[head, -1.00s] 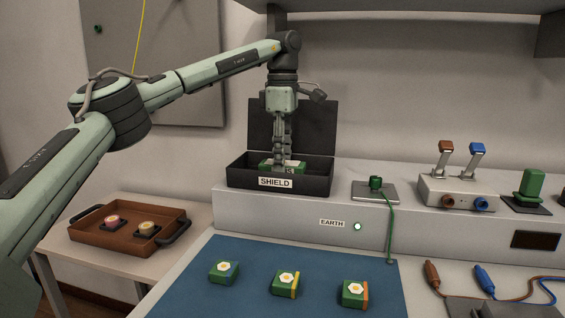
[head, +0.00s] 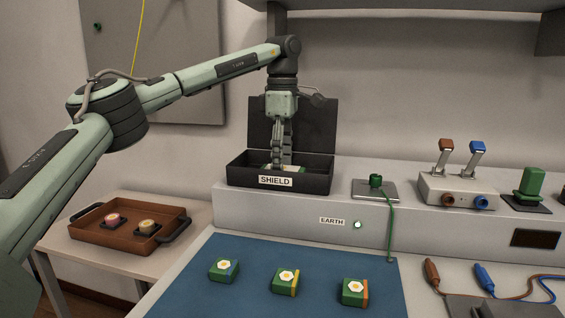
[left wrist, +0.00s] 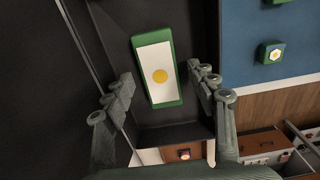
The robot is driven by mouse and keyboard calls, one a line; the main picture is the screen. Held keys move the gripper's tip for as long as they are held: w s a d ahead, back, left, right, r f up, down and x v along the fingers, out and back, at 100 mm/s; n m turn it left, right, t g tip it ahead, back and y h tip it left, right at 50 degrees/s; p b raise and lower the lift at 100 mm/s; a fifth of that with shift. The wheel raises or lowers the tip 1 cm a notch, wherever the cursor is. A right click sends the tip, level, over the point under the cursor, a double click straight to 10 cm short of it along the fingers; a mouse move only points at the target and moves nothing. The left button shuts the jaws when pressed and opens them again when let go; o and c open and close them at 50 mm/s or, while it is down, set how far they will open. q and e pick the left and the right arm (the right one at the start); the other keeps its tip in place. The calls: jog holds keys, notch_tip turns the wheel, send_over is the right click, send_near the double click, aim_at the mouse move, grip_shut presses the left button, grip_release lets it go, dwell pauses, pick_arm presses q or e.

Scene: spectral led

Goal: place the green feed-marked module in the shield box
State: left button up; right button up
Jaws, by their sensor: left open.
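The shield box (head: 310,184) is a black open box with a raised lid and a SHIELD label, on the grey bench. A green module (left wrist: 173,98) with a white top and a yellow-orange dot is inside it; in the head view the front wall hides most of it. My left gripper (head: 279,162) points down into the box. In the left wrist view its fingers (left wrist: 160,78) are spread, one on each side of the module, with gaps visible. My right gripper is not in view.
Three green modules with white hexagons (head: 224,270) (head: 285,281) (head: 354,292) sit on the blue mat (head: 250,252). A brown tray (head: 104,238) with two round-topped pieces stands at left. A green-corded earth post (head: 375,182) stands right of the box.

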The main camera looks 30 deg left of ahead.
pick_arm(q)
jog(key=shift+r, duration=3.65)
